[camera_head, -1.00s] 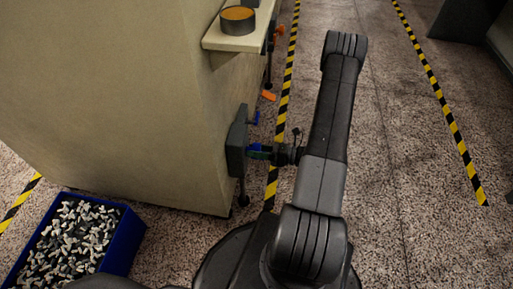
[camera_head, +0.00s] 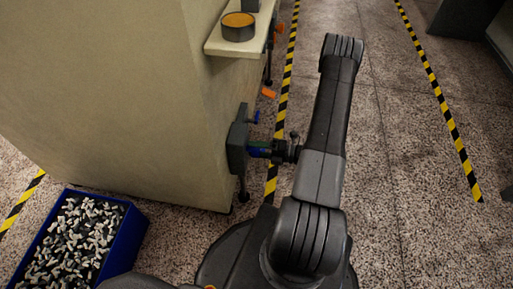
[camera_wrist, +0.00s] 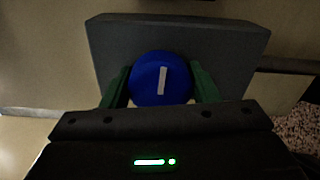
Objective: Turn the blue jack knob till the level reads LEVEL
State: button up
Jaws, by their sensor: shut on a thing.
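The blue jack knob (camera_wrist: 148,84) faces the wrist camera, with a white line mark that stands nearly upright and leans slightly. It sits on a dark grey block (camera_wrist: 110,38). My gripper (camera_wrist: 162,82) has its green fingers on both sides of the knob and is shut on it. In the head view my gripper (camera_head: 264,149) reaches left from my arm to the dark block (camera_head: 237,140) low on the beige machine. The knob is mostly hidden there by the fingers. I cannot make out a level reading in either view.
A second blue part (camera_head: 254,117) sticks out just behind the block. Orange parts (camera_head: 269,93) are further along the machine. A ledge (camera_head: 235,48) carries an orange-topped round thing (camera_head: 238,24). A blue bin (camera_head: 126,242) of pale pieces stands lower left. Floor to the right is clear.

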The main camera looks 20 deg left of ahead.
jog(key=shift+m, duration=0.6)
jog(key=o, duration=0.9)
jog(key=shift+o, duration=0.2)
jog(key=shift+d, duration=0.1)
jog(key=p+v, duration=0.2)
jog(key=v, duration=1.1)
jog(key=shift+d, duration=0.35)
jog(key=shift+f, duration=0.1)
